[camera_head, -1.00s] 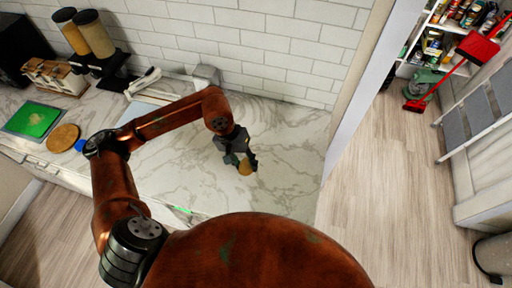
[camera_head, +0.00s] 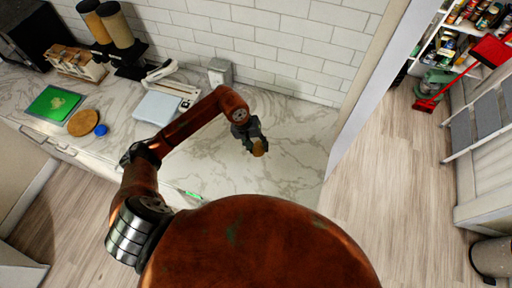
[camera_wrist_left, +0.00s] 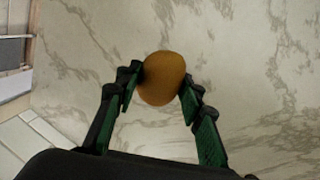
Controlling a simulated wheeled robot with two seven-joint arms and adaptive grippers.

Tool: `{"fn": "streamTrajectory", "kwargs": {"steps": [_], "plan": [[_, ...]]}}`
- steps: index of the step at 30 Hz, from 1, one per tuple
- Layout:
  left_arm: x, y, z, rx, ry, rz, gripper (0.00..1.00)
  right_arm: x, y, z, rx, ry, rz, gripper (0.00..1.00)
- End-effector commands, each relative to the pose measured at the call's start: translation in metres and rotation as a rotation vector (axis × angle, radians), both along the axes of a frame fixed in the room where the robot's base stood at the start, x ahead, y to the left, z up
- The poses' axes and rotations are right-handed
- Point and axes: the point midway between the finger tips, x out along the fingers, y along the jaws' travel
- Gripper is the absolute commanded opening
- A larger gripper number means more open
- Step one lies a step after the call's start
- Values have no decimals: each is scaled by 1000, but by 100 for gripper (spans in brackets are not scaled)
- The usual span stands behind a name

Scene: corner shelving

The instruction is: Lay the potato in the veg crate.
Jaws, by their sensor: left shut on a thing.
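The potato (camera_head: 259,148) is a small brown rounded thing held in my left gripper (camera_head: 252,143), above the right part of the marble counter in the head view. The left wrist view shows the potato (camera_wrist_left: 162,78) pinched between the two green-padded fingers of my left gripper (camera_wrist_left: 160,88), with bare marble behind it. No veg crate can be made out in either view. My right gripper is not in view.
The marble counter (camera_head: 290,125) is bare around the gripper. To the left are a white scale-like appliance (camera_head: 160,106), a round wooden board (camera_head: 83,122), a blue lid (camera_head: 101,130), a green board (camera_head: 53,103) and two dispensers (camera_head: 116,25). A shelf rack and red broom (camera_head: 424,105) stand at right.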

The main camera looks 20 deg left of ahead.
Motion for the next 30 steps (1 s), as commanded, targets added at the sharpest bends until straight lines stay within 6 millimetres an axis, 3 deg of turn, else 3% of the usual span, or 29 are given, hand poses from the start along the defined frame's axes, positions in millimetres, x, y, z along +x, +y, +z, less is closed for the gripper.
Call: {"fn": "streamTrajectory", "kwargs": {"steps": [9,15,29,30], "plan": [[15,13,-25,-2,3,2,9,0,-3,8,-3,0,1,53],[14,11,-49,-2,3,0,9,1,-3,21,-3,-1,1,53],[15,12,-57,1,-1,-2,9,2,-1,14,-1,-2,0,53],[15,12,-57,1,0,-2,38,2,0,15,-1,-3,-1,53]]}}
